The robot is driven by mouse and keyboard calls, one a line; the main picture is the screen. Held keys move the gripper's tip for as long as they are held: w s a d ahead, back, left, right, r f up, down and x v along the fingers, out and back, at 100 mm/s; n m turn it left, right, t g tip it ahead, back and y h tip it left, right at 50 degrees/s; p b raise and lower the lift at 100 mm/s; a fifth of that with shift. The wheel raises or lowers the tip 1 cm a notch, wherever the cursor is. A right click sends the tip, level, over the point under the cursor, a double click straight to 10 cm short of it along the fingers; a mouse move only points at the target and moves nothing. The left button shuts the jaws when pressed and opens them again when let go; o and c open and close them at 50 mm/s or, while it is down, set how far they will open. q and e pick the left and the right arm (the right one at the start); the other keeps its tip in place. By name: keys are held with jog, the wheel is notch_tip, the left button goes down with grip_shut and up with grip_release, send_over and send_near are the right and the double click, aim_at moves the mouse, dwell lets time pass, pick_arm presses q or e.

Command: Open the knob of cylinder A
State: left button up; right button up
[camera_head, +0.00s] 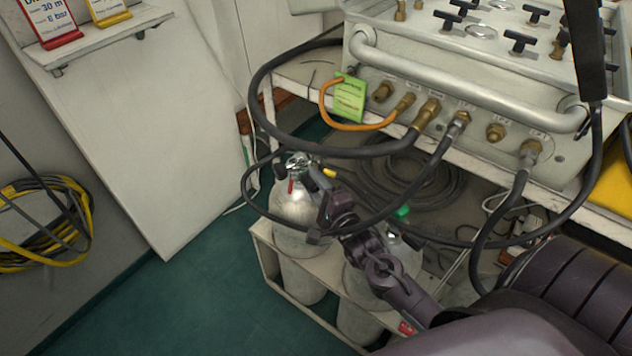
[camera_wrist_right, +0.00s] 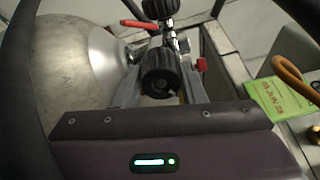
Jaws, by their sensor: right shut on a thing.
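Two silver gas cylinders stand in a low white rack under the panel; I see no letter marking either. The left cylinder (camera_head: 292,207) has a valve with black knobs and a red lever at its top. The right cylinder (camera_head: 408,258) has a green part on top and is partly hidden by my arm. My right gripper (camera_head: 314,182) is at the left cylinder's valve. In the right wrist view, its fingers are shut on a round black knob (camera_wrist_right: 160,76), one finger on each side. A red lever (camera_wrist_right: 131,23) and another black knob (camera_wrist_right: 160,6) show beyond it. My left gripper is out of view.
The grey air panel (camera_head: 480,70) with brass fittings stands above on a shelf. Black hoses (camera_head: 345,151) loop close around my right arm and the valve. A green tag (camera_head: 348,98) hangs from an orange hose. Green floor at the left is clear.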

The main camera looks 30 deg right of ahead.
dwell(0.3)
jog(key=o, duration=1)
jog(key=shift+s, duration=0.1)
jog(key=s, duration=0.7)
jog(key=shift+s+f, duration=0.2)
jog(key=shift+s, duration=0.15)
